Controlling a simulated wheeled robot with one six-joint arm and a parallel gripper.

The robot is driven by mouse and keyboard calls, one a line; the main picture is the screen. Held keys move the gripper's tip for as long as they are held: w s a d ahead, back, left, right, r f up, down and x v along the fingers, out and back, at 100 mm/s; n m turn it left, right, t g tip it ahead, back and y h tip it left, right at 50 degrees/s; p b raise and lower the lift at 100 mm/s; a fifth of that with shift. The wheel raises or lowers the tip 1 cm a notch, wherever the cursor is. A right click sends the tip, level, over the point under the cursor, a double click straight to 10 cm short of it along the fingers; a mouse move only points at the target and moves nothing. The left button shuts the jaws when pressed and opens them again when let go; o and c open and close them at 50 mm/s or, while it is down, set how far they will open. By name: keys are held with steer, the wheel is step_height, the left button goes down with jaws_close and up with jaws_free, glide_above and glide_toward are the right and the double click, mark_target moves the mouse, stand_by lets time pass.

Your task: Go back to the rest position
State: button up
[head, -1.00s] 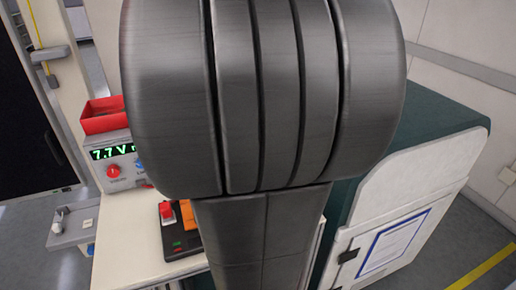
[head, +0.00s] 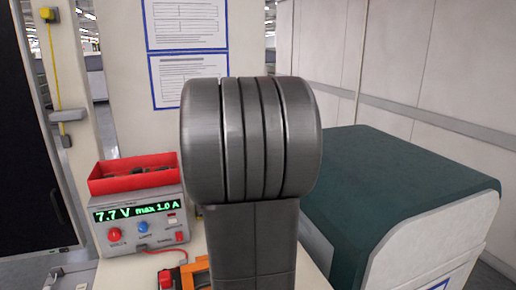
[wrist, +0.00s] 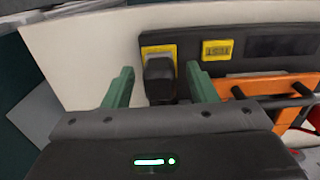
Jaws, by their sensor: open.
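My gripper (wrist: 162,72) shows in the wrist view with its two green fingers apart and nothing held between them. A black block-like part (wrist: 159,80) on a yellow plate (wrist: 151,51) appears between the fingers in the picture; I cannot tell how far beyond the fingertips it is. In the head view my own grey arm fills the middle and the gripper is out of sight.
A power supply (head: 140,222) reading 7.7 V max 1.0 A stands left of my arm, with a red bin (head: 133,174) on top. An orange part (head: 202,268) sits low beside my arm; orange parts (wrist: 265,88) show in the wrist view. A dark green-topped cabinet (head: 385,190) stands right.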

steer(key=shift+f, duration=0.2)
steer(key=shift+r, duration=0.1)
step_height(320, 180, up, 13)
step_height(320, 180, down, 14)
steer(key=shift+s+r, duration=0.1)
steer(key=shift+r, duration=0.05)
step_height(320, 180, up, 6)
steer(key=p, duration=0.4)
steer(key=shift+r, duration=0.2)
steer(key=shift+r+p, duration=0.65)
steer(key=shift+f, duration=0.1)
